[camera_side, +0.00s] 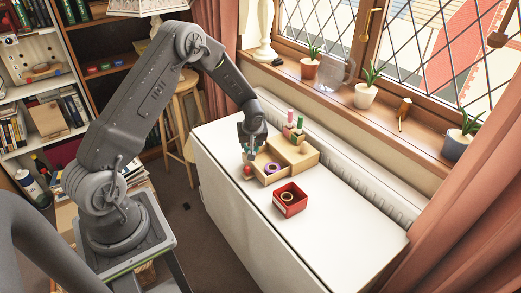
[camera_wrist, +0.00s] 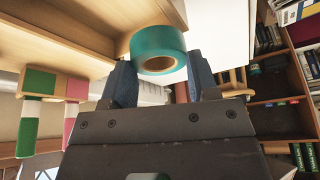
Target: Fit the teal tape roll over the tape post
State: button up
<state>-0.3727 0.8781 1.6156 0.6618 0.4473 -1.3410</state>
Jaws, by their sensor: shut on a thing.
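The teal tape roll (camera_wrist: 158,42) is between the two blue-grey fingers of my gripper (camera_wrist: 161,64), near their tips, in the wrist view. Its pale inner ring and open hole face the camera. In the side view my gripper (camera_side: 249,148) points down over the white table, just left of the wooden organiser (camera_side: 298,152). The roll cannot be made out clearly there. A small upright piece with a red part (camera_side: 247,171) stands just below the gripper in that view. I cannot tell whether it is the tape post.
A purple roll (camera_side: 272,168) lies in the organiser's front section. Green and pink upright items (camera_side: 294,122) stand at its back. A red open box (camera_side: 290,201) holds a tan ring. The table's right part is clear. The windowsill (camera_side: 340,92) holds potted plants.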

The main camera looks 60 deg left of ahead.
jog(key=s+a+r, duration=0.4)
jog(key=s+a, duration=0.1)
notch_tip(320, 180, up, 5)
jog(key=m+t+h, duration=0.1)
jog(key=m, duration=0.5)
send_over(305, 143)
jog(key=shift+s+a+r, duration=0.1)
jog(key=shift+a, duration=0.05)
jog(key=shift+f, duration=0.25)
jog(key=shift+f+t, duration=0.3)
jog(key=shift+f, duration=1.4)
jog(key=shift+f, duration=2.75)
jog(key=o, duration=1.2)
jog(key=shift+c, duration=0.2)
